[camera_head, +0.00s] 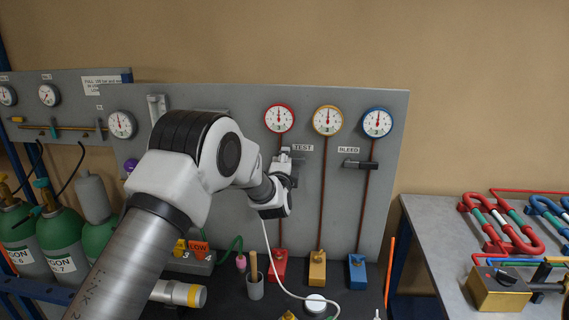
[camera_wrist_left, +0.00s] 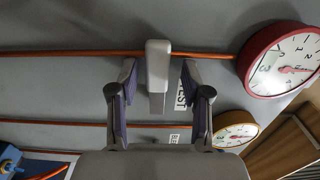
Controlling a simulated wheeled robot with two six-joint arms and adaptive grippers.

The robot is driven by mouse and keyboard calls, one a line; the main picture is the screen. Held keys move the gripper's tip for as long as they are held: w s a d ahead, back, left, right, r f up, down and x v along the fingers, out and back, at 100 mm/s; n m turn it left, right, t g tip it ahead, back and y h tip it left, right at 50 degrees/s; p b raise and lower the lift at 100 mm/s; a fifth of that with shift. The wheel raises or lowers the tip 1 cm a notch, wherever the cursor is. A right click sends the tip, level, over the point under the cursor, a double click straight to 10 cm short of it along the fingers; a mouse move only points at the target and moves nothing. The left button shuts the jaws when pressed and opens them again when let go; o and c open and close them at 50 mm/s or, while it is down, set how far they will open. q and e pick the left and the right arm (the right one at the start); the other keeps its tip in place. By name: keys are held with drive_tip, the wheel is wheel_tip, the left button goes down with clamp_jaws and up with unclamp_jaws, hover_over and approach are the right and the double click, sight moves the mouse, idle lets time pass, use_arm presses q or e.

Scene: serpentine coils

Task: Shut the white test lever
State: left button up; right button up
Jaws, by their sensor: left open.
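The white test lever (camera_wrist_left: 158,76) is in the left wrist view, lying crosswise over a copper pipe (camera_wrist_left: 70,53). The TEST label (camera_wrist_left: 187,90) is beside it. My left gripper (camera_wrist_left: 159,88) is open, one finger on each side of the lever, with a gap visible on both sides. In the head view my left gripper (camera_head: 283,172) is at the grey panel, just left of and below the TEST label (camera_head: 303,147). There my wrist and fingers hide most of the lever. My right gripper is not in view.
A red gauge (camera_head: 279,118) is above the gripper. A dark BLEED lever (camera_head: 360,164) is to the right. Below, the dark bench (camera_head: 230,299) holds a cup (camera_head: 255,288), a white cable and coloured blocks. Green cylinders (camera_head: 52,240) stand left. A grey table (camera_head: 432,235) with coils is right.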

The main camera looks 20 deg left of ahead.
use_arm(q)
drive_tip(key=v, duration=1.2)
